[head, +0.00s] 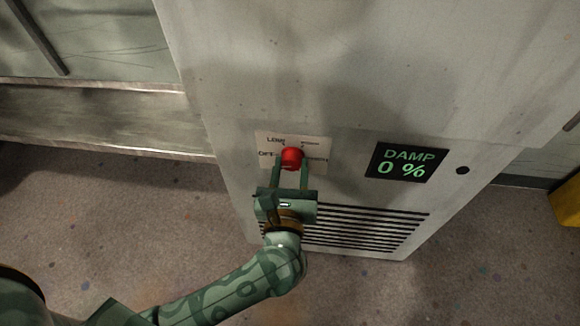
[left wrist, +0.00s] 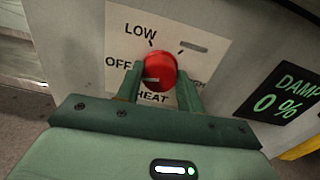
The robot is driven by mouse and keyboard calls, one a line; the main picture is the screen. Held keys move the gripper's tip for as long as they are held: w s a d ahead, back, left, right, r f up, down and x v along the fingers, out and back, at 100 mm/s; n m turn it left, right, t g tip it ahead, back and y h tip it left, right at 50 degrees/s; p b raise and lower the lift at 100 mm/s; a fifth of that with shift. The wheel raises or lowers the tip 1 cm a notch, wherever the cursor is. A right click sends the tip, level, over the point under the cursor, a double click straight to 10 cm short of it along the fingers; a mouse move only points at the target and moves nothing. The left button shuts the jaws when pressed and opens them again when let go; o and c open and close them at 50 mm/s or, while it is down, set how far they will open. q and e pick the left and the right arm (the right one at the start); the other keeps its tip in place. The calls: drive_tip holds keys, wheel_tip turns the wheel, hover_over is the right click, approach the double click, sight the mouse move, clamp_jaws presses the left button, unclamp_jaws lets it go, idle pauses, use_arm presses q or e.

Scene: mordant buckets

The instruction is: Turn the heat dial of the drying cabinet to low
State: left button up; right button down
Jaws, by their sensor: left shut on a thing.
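The drying cabinet (head: 360,90) is a worn grey box that fills the middle of the head view. Its red round heat dial (head: 291,158) sits on a pale label plate (head: 315,144) low on the front. In the left wrist view the dial (left wrist: 160,70) has LOW above left, OFF to the left and HEAT below; the word at right is partly hidden. A pale mark on the dial points left toward OFF. My left gripper (head: 290,174) is shut on the dial, a green finger on each side. My right gripper is not in view.
A dark display (head: 405,163) right of the dial reads DAMP 0 %. A black round spot (head: 462,170) is beside it. Slotted vents (head: 370,228) lie below. A yellow object (head: 567,203) stands at the far right. The speckled floor (head: 110,220) at left is clear.

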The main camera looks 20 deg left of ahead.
use_arm(q)
drive_tip(key=shift+r+m+p, duration=0.2)
drive_tip(key=shift+m+p, duration=0.8)
drive_tip(key=shift+m, duration=0.1)
drive_tip(key=m+p, duration=0.3)
drive_tip(key=m, duration=0.1)
drive_tip(key=m+p, duration=0.1)
drive_tip(key=m, duration=0.1)
drive_tip(key=m+p, duration=0.2)
drive_tip(key=shift+d+f+m, duration=0.1)
drive_tip(key=shift+f+m, duration=0.1)
drive_tip(key=shift+m, duration=0.2)
drive_tip(key=shift+m+p, duration=0.3)
drive_tip(key=shift+f+m+p, duration=0.15)
drive_tip(key=shift+m+p, duration=0.3)
drive_tip(key=shift+m, duration=0.35)
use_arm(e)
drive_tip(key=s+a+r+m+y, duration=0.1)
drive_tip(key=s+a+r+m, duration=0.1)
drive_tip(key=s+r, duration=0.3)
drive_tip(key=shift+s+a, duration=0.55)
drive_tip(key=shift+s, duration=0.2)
use_arm(q)
drive_tip(key=shift+f, duration=0.1)
drive_tip(key=o, duration=1)
